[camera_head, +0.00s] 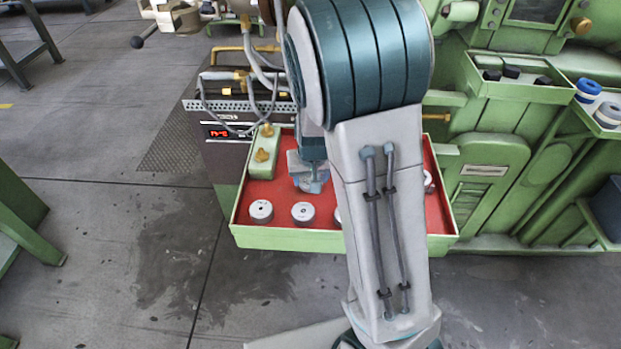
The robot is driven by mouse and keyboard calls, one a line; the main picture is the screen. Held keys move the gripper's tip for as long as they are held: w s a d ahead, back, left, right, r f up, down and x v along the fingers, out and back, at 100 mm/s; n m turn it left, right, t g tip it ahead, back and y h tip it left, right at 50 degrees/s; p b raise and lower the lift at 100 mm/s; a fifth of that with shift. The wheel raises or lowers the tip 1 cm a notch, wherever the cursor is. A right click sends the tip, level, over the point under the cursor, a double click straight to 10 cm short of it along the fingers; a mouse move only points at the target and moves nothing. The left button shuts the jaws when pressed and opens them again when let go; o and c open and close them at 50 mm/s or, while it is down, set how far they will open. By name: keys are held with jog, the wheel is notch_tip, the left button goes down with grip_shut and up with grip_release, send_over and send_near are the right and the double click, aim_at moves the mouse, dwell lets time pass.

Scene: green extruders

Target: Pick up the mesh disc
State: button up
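A green tray (290,241) with a red floor (283,195) holds several small grey round pieces. One grey round piece (261,211) stands at the front left, and another grey round piece (303,213) stands to its right. A third round piece (337,216) is mostly hidden behind my arm, and one more (428,182) shows at the tray's right side. I cannot tell which, if any, is the mesh disc. My gripper (311,184) is over the tray, behind the front row of round pieces. Its fingertips are small and unclear, so I cannot tell its opening or contents.
A green block with yellow knobs (264,157) stands at the tray's left end. A grey control box (225,150) with a red display is behind it. Green machinery (490,190) fills the right, with a small tray (520,85) and blue-and-white rolls (588,90).

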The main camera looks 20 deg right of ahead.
jog(key=r, duration=0.2)
jog(key=d+r+p, duration=0.1)
jog(key=r, duration=0.1)
jog(key=shift+w, duration=0.15)
jog(key=w+d+r, duration=0.1)
jog(key=d+r, duration=0.5)
jog(key=d, duration=0.4)
jog(key=shift+w+d+r, duration=0.15)
jog(key=shift+w+d, duration=0.1)
jog(key=shift+w, duration=0.05)
